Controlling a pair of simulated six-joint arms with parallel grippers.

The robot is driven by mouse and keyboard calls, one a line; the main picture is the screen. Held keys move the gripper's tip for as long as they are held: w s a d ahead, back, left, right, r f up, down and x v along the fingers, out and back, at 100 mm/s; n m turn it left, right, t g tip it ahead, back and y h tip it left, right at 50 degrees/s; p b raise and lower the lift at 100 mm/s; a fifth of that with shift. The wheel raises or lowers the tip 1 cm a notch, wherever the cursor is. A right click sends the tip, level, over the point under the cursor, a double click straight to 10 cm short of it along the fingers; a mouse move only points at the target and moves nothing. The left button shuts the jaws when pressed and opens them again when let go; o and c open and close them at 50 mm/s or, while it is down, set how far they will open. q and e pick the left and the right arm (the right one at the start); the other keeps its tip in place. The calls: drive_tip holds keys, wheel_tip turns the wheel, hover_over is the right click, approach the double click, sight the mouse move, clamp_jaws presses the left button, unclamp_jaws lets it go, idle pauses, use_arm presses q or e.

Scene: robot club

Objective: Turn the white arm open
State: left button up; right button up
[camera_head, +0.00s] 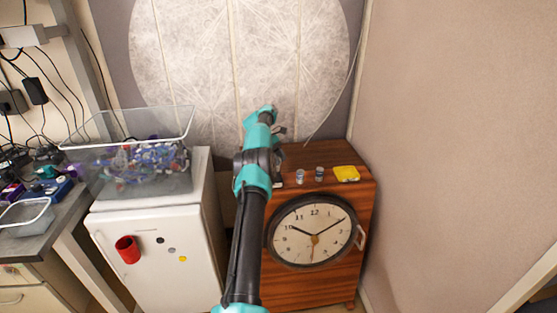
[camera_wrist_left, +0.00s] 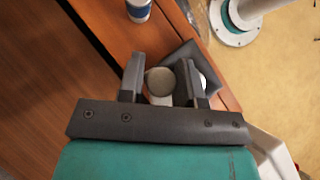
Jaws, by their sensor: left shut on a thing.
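My left gripper (camera_wrist_left: 164,75) fills the lower middle of the left wrist view. Its two grey fingers are closed on a small round-topped whitish piece (camera_wrist_left: 160,83), at the edge of a wooden surface. Most of this piece is hidden between the fingers. I cannot tell for sure whether it is the white arm. In the head view my left arm reaches up the middle, and its tip is near the back left of the wooden cabinet (camera_head: 325,160). A pale handle (camera_head: 361,238) shows at the cabinet's front right, apart from the gripper. My right gripper is out of view.
A round clock (camera_head: 312,230) is on the cabinet front. Two small cans (camera_head: 319,174) and a yellow item (camera_head: 346,173) sit on top. A white fridge (camera_head: 155,260) with a clear bin (camera_head: 185,125) stands at the left. A wall closes the right side.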

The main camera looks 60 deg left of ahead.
use_arm(q)
drive_tip(key=o, duration=0.9)
drive_tip(key=shift+s+a, duration=0.1)
drive_tip(key=shift+s, duration=0.15)
drive_tip(key=shift+w, duration=0.1)
drive_tip(key=shift+r, duration=0.15)
drive_tip(key=shift+r, duration=1.65)
drive_tip(key=shift+d, duration=0.2)
drive_tip(key=shift+s+d, duration=0.1)
drive_tip(key=shift+s, duration=0.1)
drive_tip(key=shift+s+d+r, duration=0.25)
drive_tip(key=shift+s+d, duration=1.05)
drive_tip(key=shift+d, duration=0.9)
drive_tip(key=shift+s+d+r, duration=0.2)
drive_tip(key=shift+s+d, duration=1.05)
drive_tip(key=shift+d, duration=1)
drive_tip(key=shift+s+d+r, duration=0.25)
drive_tip(key=shift+s+d, duration=1.05)
drive_tip(key=shift+d, duration=0.9)
